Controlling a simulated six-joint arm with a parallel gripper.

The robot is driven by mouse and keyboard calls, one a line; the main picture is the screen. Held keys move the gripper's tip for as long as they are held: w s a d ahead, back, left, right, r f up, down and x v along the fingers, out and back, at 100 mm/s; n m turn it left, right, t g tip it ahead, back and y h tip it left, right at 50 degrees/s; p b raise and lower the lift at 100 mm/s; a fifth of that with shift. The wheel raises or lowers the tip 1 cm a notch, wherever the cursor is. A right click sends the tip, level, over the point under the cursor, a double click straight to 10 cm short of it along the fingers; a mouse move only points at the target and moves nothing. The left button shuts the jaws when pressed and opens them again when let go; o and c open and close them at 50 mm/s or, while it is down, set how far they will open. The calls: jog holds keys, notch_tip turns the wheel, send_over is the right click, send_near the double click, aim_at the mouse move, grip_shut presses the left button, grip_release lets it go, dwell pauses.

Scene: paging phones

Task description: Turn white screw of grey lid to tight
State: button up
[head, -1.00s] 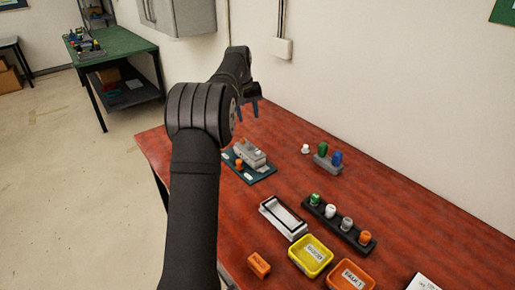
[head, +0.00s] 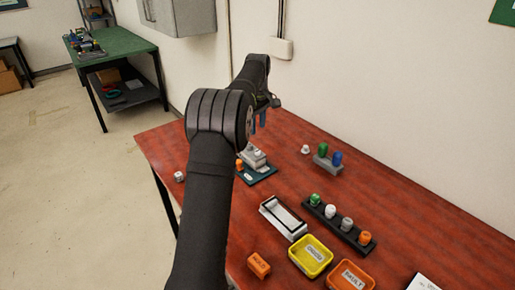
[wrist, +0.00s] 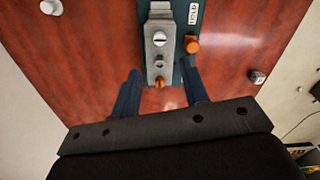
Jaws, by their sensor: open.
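The grey lid (head: 251,160) sits on a dark teal plate (head: 263,178) near the table's left end. In the wrist view the grey lid (wrist: 159,22) lies lengthwise ahead of my gripper. A white slotted screw (wrist: 159,39) stands on it, with a smaller grey screw (wrist: 159,60) and an orange screw (wrist: 159,82) nearer the gripper. The white screw also shows in the head view (head: 258,153). My gripper (wrist: 161,76) is open and empty. Its two dark blue fingers are spread on either side of the lid's near end. In the head view my gripper (head: 258,121) hangs above the lid.
An orange knob (wrist: 191,44) stands beside the lid on the plate. A small grey cube (head: 179,176) is at the table's left edge. A rack with several coloured knobs (head: 340,230), a yellow tray (head: 327,265) and an orange tray (head: 369,283) stand nearer the camera.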

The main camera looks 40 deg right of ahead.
aim_at(257, 150)
notch_tip(257, 150, down, 10)
jog(key=shift+f, duration=0.25)
grip_shut()
